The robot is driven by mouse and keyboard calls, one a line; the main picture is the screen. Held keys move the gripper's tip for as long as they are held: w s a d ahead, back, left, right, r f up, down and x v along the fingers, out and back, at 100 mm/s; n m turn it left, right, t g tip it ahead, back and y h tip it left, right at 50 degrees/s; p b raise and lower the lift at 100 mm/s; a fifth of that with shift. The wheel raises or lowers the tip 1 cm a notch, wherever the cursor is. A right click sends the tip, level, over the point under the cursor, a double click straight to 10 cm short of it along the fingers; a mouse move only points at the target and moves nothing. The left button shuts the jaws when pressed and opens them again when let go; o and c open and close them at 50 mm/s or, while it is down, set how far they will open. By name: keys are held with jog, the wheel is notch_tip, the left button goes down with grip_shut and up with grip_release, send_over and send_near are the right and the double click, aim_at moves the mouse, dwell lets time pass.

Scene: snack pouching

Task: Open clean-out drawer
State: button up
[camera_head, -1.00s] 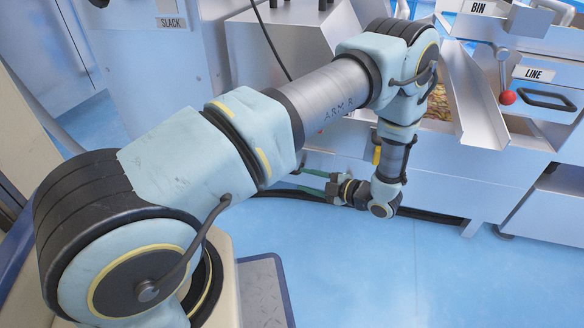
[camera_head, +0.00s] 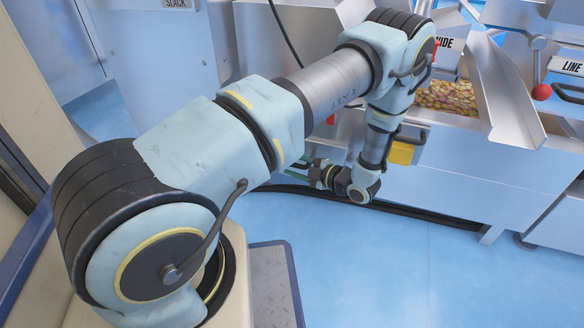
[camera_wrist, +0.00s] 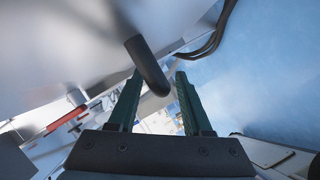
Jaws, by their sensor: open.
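My gripper (camera_wrist: 157,77) has two green fingers, spread apart in the wrist view. A dark rounded bar (camera_wrist: 148,62), which looks like a handle, reaches down between the fingertips. I cannot tell whether it touches either finger. In the head view, the wrist is low in front of the silver machine, and the green fingers (camera_head: 295,172) point left, partly hidden by the wrist. A yellow part with a dark handle (camera_head: 403,152) shows on the machine's front, just right of my forearm. No drawer is clearly marked as the clean-out drawer, and my arm hides part of the front.
A tray of snack pieces (camera_head: 446,98) sits in the machine beside a metal chute (camera_head: 506,95). A red-knobbed lever (camera_head: 541,91) stands at the right. Dark hoses (camera_head: 430,214) run along the machine's base. The blue floor (camera_head: 400,265) in front is clear.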

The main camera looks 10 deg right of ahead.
jog(key=shift+w+a, duration=0.25)
jog(key=shift+a, duration=0.05)
jog(key=shift+c, duration=0.4)
grip_shut()
dwell(0.9)
